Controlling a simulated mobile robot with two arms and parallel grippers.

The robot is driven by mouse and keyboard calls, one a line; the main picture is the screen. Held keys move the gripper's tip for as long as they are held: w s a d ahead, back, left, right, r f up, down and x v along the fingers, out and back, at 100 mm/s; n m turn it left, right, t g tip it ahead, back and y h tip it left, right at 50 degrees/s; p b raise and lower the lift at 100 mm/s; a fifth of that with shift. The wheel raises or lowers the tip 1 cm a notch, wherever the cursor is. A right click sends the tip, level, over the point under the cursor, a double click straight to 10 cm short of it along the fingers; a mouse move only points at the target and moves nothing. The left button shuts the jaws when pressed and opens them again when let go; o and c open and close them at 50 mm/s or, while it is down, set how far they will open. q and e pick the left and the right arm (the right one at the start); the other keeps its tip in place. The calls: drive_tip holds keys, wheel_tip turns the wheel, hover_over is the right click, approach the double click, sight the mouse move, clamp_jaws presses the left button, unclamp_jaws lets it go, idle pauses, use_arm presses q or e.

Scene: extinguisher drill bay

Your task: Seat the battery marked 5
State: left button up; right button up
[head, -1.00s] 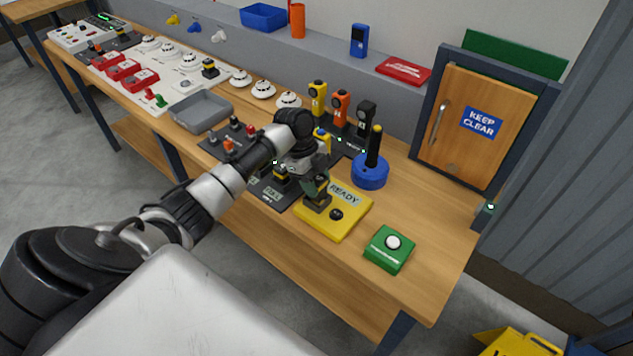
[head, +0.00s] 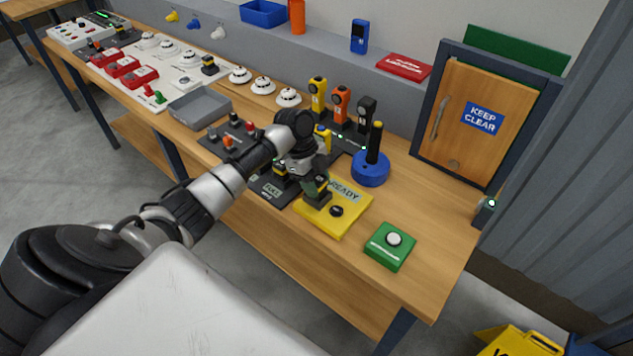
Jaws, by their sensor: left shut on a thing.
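My left gripper (head: 309,183) points down over the left part of the yellow pad (head: 347,223) marked READY. It is shut on a small dark block (head: 318,197), which looks like a battery. I cannot read a 5 on it. The block is low at the pad, and I cannot tell whether it is seated or just above it. A dark charging plate (head: 271,191) with a FULL label lies left of the pad; a yellow-topped battery (head: 281,171) on it is partly hidden by my gripper. My right gripper is not in view.
A green box with a white button (head: 390,246) sits right of the pad. A blue round base with a black post (head: 370,169) stands behind it. Yellow, orange and black handheld units (head: 341,104) stand in a rack. A grey tray (head: 200,107) is at left. Bare wood lies at right.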

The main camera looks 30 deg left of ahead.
sight(320, 178)
use_arm(q)
drive_tip(key=shift+s+f, duration=0.1)
drive_tip(key=shift+f, duration=0.4)
idle(0.3)
drive_tip(key=shift+r, duration=0.1)
drive_tip(key=shift+r+p, duration=0.5)
drive_tip(key=shift+r, duration=0.1)
drive_tip(key=shift+r+p, duration=1.55)
drive_tip(key=shift+r, duration=0.35)
drive_tip(key=shift+d, duration=0.1)
